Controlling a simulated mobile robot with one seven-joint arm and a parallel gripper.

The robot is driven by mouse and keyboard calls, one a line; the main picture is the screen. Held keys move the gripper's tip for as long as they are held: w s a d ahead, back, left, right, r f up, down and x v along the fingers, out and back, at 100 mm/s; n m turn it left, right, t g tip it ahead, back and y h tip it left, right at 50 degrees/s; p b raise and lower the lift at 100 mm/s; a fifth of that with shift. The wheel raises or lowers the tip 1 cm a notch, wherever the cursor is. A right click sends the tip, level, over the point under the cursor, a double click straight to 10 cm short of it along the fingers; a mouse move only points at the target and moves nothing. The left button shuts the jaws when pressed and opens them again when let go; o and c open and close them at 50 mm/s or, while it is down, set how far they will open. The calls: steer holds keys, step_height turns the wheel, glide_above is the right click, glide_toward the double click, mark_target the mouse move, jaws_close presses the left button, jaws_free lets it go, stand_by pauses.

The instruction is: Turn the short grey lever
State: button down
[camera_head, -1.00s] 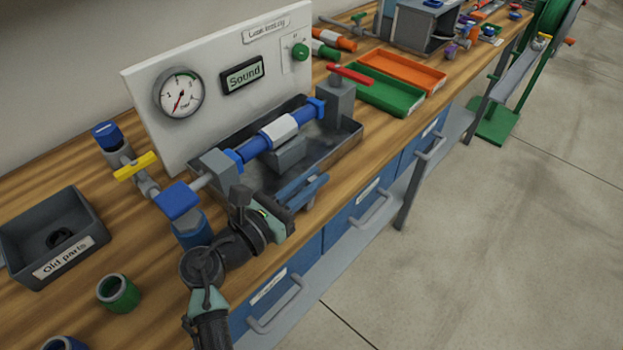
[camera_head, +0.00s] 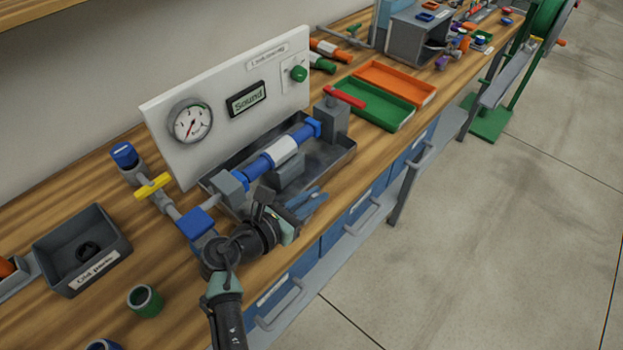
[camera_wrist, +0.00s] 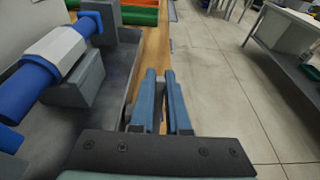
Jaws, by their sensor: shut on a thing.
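I cannot make out a short grey lever in either view; it may be hidden by my gripper. My gripper (camera_head: 312,199) has blue fingers and is low at the front edge of the grey test tray (camera_head: 340,157). In the wrist view its fingers (camera_wrist: 160,75) stand close together, just right of the tray wall. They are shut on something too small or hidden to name. In the tray a blue pipe with a white middle (camera_head: 283,149) is clamped between grey blocks.
A red lever (camera_head: 345,97) and a yellow lever (camera_head: 153,186) flank the rig. An "Old parts" bin (camera_head: 60,243) is at left. The floor (camera_head: 510,220) is clear.

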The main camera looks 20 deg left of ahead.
mark_target(323, 209)
steer(key=g+p, duration=0.1)
steer(key=p, duration=0.3)
steer(key=w+g+y+p, duration=0.1)
steer(key=g+p, duration=0.1)
steer(key=p, duration=0.3)
steer(key=shift+w+d+r+g, duration=0.1)
steer(key=shift+d+g, duration=0.2)
steer(key=g+p, duration=0.1)
steer(key=f+g+y+p, duration=0.1)
steer(key=p, duration=0.1)
steer(key=shift+w+d+g+p, duration=0.1)
steer(key=shift+w+g+p, duration=0.2)
steer(key=shift+w, duration=0.05)
steer(key=shift+w+f+g+y, duration=0.15)
steer(key=shift+f+g+y, duration=0.3)
steer(key=shift+g, duration=0.25)
steer(key=shift+w+d+f+g+y+b, duration=0.1)
steer(key=shift+f+g+y+b, duration=0.15)
steer(key=shift+f+g+b, duration=0.5)
steer(key=shift+f+g+y+b, duration=0.3)
steer(key=shift+g+y+b, duration=0.1)
steer(key=shift+g+b, duration=0.7)
steer(key=shift+f+g+b, duration=0.1)
steer(key=shift+g+b, duration=0.35)
steer(key=shift+b, duration=0.4)
steer(key=c, duration=0.9)
jaws_free()
